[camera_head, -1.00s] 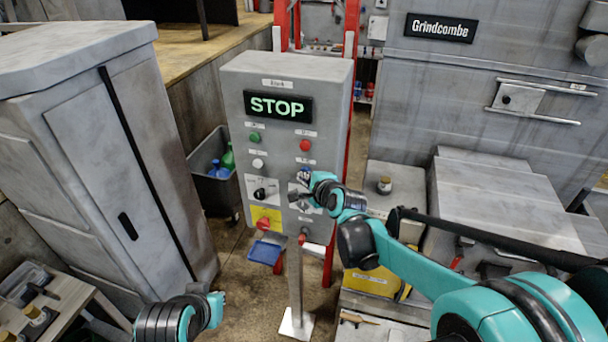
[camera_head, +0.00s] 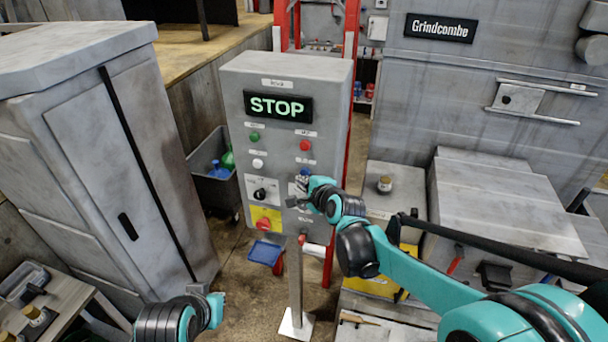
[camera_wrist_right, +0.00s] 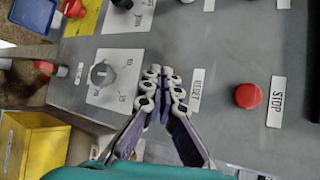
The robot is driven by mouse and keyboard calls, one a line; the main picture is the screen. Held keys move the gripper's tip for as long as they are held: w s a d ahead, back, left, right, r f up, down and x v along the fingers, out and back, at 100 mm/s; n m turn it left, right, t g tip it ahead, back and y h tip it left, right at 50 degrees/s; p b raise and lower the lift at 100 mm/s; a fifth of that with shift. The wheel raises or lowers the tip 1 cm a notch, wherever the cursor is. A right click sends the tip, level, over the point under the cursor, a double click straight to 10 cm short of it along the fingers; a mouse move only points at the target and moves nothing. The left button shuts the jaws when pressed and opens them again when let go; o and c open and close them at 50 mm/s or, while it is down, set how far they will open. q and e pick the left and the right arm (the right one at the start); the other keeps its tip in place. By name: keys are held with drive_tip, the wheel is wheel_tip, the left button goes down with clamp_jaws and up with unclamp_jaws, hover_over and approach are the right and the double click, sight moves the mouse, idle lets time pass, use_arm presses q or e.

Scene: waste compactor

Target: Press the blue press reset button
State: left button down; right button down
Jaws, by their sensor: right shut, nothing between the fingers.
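The grey control box (camera_head: 236,150) has a lit STOP display. A small blue spot, the blue reset button (camera_head: 305,171), shows just above my right gripper (camera_head: 297,199) in the head view. My right gripper is shut and empty in front of the right side of the panel. In the right wrist view its fingertips (camera_wrist_right: 164,74) lie over the panel beside the RESET label (camera_wrist_right: 197,89), and the blue button is hidden behind them. I cannot tell whether they touch it. My left gripper (camera_head: 216,301) is low at the left, away from the box; its jaws are unclear.
A red button (camera_head: 305,145) sits above the blue one, with green (camera_head: 254,137) and white (camera_head: 257,164) buttons to the left. A black selector (camera_head: 260,194) and a red knob (camera_head: 263,224) on yellow are lower left. A grey cabinet (camera_head: 110,150) stands left.

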drive_tip(key=shift+s+a, duration=0.25)
drive_tip(key=shift+s, duration=0.55)
drive_tip(key=shift+s+a, duration=0.3)
drive_tip(key=shift+s, duration=0.45)
drive_tip(key=shift+s+a, duration=0.25)
drive_tip(key=shift+s, duration=0.55)
drive_tip(key=s+d+f+n+g+h+b, duration=0.1)
drive_tip(key=s+d+f+n+b, duration=0.4)
drive_tip(key=s+f+b, duration=0.3)
drive_tip(key=s+d+f+n+g+h+b, duration=0.2)
drive_tip(key=s+d+f+n+b, duration=0.4)
drive_tip(key=f, duration=0.8)
drive_tip(key=s+d+f+n+g+h+b, duration=0.1)
drive_tip(key=s+d+f+n+g+b, duration=0.1)
drive_tip(key=s+d+f+n+b, duration=0.4)
drive_tip(key=s+d+f+b, duration=0.1)
drive_tip(key=s+f+b, duration=0.4)
drive_tip(key=s+b, duration=0.1)
drive_tip(key=shift+f+h+b, duration=0.3)
drive_tip(key=shift+h+b, duration=0.1)
drive_tip(key=shift+b, duration=0.4)
drive_tip(key=shift+a, duration=0.1)
